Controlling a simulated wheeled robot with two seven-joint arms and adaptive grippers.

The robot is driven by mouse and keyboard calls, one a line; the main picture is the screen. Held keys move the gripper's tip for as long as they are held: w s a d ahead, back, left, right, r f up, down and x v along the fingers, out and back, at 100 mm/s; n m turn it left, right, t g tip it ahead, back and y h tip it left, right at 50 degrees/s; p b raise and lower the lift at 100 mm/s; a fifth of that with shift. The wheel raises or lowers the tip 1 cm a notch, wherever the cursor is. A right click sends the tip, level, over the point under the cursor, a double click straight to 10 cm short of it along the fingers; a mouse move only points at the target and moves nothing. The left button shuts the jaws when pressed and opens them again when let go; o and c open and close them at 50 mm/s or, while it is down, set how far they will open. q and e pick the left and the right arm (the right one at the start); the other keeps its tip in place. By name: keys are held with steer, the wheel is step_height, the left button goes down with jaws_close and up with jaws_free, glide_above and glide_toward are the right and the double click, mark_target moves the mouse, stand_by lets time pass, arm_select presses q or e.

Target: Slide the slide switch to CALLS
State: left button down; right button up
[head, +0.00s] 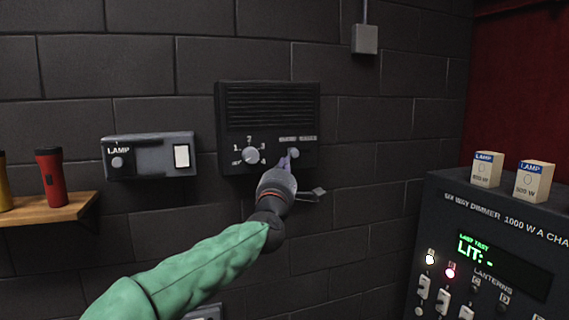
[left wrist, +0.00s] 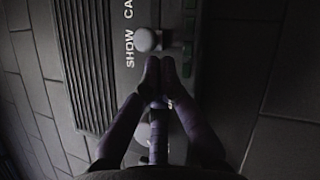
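The slide switch is on the dark wall intercom panel (head: 232,112). Its pale round knob (head: 295,152) sits below two small labels in the head view. In the left wrist view the knob (left wrist: 146,39) lies beside the SHOW label (left wrist: 130,50), toward the partly cut-off label starting CA (left wrist: 128,9). My left gripper (head: 288,161) is at the panel's lower right. Its fingertips (left wrist: 161,63) are together, with nothing seen between them, close to the knob on its SHOW side. Whether they touch it is unclear. My right gripper is not in view.
A rotary dial (head: 250,155) is left of the switch on the same panel. A LAMP box (head: 150,171) is farther left, beside a shelf (head: 40,209) with a red torch (head: 52,175). A dimmer desk (head: 450,187) with two cartons stands at the right.

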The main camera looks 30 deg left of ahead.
mark_target(303, 154)
arm_select(q)
steer(key=w+d+p, duration=0.1)
steer(key=w+d, duration=0.1)
steer(key=w, duration=0.1)
steer(key=shift+w+d, duration=0.15)
steer(key=shift+d, duration=0.25)
steer(key=shift+w+d, duration=0.2)
steer(key=shift+w, duration=0.05)
steer(key=shift+s+a, duration=0.1)
steer(key=shift+s, duration=0.05)
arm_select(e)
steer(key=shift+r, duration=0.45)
arm_select(q)
steer(key=shift+f, duration=0.1)
